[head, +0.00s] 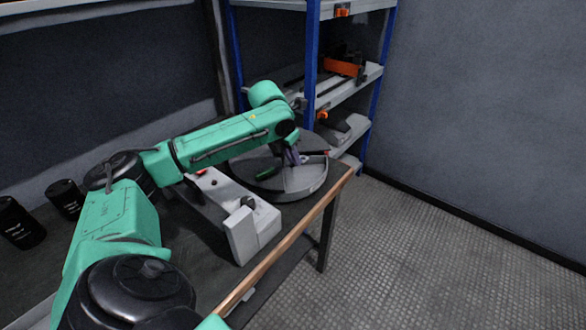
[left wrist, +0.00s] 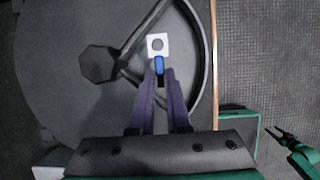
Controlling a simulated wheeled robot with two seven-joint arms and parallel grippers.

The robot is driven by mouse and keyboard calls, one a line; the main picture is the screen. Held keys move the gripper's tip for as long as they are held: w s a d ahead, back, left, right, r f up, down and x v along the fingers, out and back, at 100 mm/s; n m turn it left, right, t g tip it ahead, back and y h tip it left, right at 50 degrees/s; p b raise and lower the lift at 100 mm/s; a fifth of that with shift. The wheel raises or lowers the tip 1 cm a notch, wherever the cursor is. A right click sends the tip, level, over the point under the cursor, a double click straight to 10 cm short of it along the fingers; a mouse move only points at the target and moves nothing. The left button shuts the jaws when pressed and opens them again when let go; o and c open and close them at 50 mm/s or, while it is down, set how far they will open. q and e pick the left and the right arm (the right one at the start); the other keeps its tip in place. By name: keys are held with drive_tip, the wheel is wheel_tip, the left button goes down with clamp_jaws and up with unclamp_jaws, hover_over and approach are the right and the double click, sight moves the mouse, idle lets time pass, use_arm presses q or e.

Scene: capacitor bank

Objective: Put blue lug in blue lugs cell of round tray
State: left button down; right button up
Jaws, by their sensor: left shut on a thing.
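The blue lug (left wrist: 158,64) has a blue sleeve and a pale square end with a round hole. My left gripper (left wrist: 159,78) is shut on its sleeve, and the pale end points away from the fingers. In the head view my left gripper (head: 293,157) is over the round tray (head: 304,194). The round tray also shows in the left wrist view (left wrist: 50,60), with a dark hub and dividers. The lug is over a bare-looking compartment right of the hub; its height is unclear. My right gripper (left wrist: 275,132) shows small at lower right, fingers apart and empty, over the floor.
A green piece (head: 265,173) and a red-tipped piece (head: 314,153) are at the tray. A grey fixture (head: 250,230) stands on the bench in front of it. A blue-framed shelf (head: 312,60) rises behind the tray.

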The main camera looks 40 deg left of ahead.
sight(293, 164)
use_arm(q)
wheel_tip(293, 164, down, 3)
drive_tip(key=shift+r, duration=0.1)
drive_tip(key=shift+f, duration=0.55)
drive_tip(key=c, duration=0.9)
unclamp_jaws()
drive_tip(key=shift+w+r, duration=0.1)
drive_tip(key=p+v, duration=0.1)
drive_tip(key=v, duration=1.2)
drive_tip(key=shift+w, duration=0.2)
